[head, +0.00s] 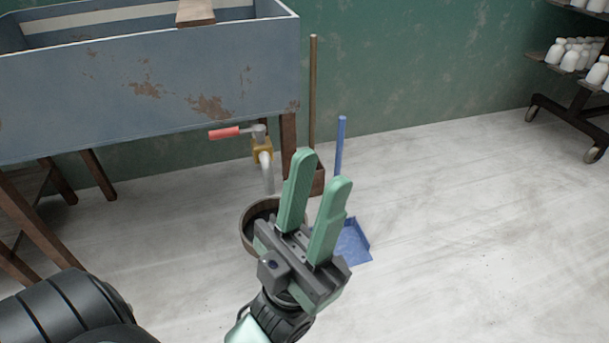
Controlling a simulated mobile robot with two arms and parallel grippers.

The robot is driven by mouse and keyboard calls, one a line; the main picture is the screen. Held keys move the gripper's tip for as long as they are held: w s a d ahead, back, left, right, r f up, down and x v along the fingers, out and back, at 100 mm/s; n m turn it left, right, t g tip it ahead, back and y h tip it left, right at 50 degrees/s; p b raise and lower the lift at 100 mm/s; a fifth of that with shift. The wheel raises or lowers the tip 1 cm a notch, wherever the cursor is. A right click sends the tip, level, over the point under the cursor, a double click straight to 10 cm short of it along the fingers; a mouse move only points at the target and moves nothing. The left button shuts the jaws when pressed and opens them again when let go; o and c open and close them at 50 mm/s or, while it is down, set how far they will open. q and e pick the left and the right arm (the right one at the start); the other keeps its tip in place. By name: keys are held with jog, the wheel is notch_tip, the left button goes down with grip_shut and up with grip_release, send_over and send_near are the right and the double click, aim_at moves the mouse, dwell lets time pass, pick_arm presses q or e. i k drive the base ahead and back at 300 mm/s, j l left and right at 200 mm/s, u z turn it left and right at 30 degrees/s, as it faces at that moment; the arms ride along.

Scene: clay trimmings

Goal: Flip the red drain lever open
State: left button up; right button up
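The red drain lever (225,132) points left, roughly level, from the top of a brass valve (262,147) under the blue-grey trough (140,85). A pale spout (267,175) hangs down from the valve. My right gripper is not in view.
A wooden-handled tool (313,95) and a blue dustpan (354,244) with an upright handle stand right of the trough. Trough legs (287,135) flank the valve area. A wheeled rack (570,105) with white bottles is at far right. The floor at right is clear.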

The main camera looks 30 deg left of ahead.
aim_at(260, 131)
jog(key=u, duration=1.4)
jog(key=i+j+z, duration=0.2)
jog(key=i+j, duration=0.15)
jog(key=i+j+z, duration=0.15)
jog(key=i+j, duration=0.15)
jog(key=j, duration=0.2)
